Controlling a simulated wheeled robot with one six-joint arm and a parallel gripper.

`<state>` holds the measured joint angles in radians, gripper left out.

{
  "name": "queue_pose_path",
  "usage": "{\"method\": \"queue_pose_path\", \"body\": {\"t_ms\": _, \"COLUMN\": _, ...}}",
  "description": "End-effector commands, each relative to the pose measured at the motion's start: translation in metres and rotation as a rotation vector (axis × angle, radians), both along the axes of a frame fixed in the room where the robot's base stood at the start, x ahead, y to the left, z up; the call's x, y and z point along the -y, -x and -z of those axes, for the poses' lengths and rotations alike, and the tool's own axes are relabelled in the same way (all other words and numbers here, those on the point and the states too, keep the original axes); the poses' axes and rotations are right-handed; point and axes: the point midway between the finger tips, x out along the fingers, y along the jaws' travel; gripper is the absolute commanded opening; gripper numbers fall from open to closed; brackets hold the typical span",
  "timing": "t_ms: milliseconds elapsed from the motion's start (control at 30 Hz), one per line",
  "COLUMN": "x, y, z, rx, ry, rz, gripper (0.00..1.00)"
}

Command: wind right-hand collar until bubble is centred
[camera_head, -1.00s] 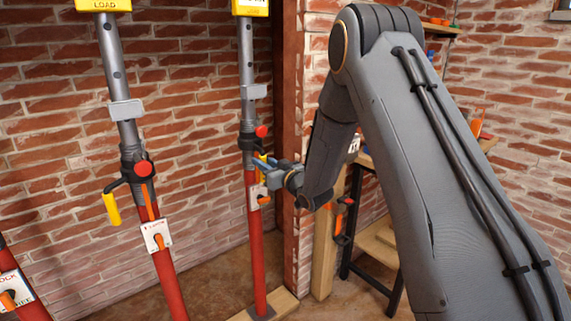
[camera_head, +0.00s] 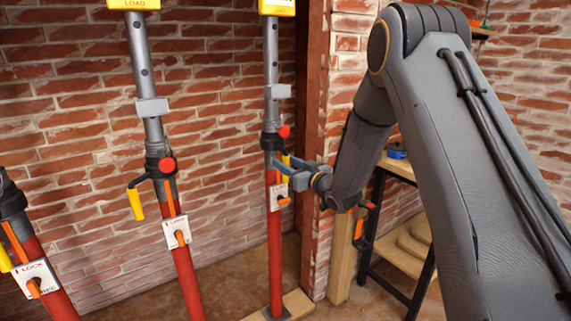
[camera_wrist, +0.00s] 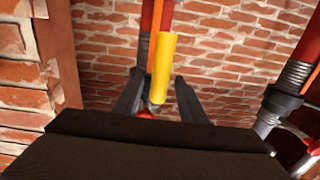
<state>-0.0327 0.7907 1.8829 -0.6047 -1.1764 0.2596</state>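The right-hand prop has a red lower tube (camera_head: 276,250), a dark collar (camera_head: 271,141) with a red knob (camera_head: 284,131), and a yellow crank handle (camera_head: 286,166). A yellow load box (camera_head: 277,7) tops it, cut off by the frame. My gripper (camera_head: 281,167) is at the handle, just below the collar. In the wrist view the fingers of my gripper (camera_wrist: 160,98) are apart, with the yellow handle (camera_wrist: 160,68) between them and gaps showing; contact is unclear. No bubble can be made out.
A middle prop (camera_head: 184,270) with its own yellow handle (camera_head: 136,204) stands to the left, and another prop (camera_head: 45,285) at the far left. A brick pier with a brown post (camera_head: 312,100) is close on the right. A shelf stand (camera_head: 376,215) is behind my arm.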

Motion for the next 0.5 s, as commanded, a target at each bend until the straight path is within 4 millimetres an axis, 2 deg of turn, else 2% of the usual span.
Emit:
{"method": "queue_pose_path", "body": {"t_ms": 300, "x": 0.028, "y": 0.04, "z": 0.0, "rx": 0.0, "ry": 0.0, "rz": 0.002, "gripper": 0.38}}
{"method": "queue_pose_path", "body": {"t_ms": 500, "x": 0.039, "y": 0.058, "z": 0.0, "rx": 0.001, "ry": -0.001, "rz": 0.0, "gripper": 0.38}}
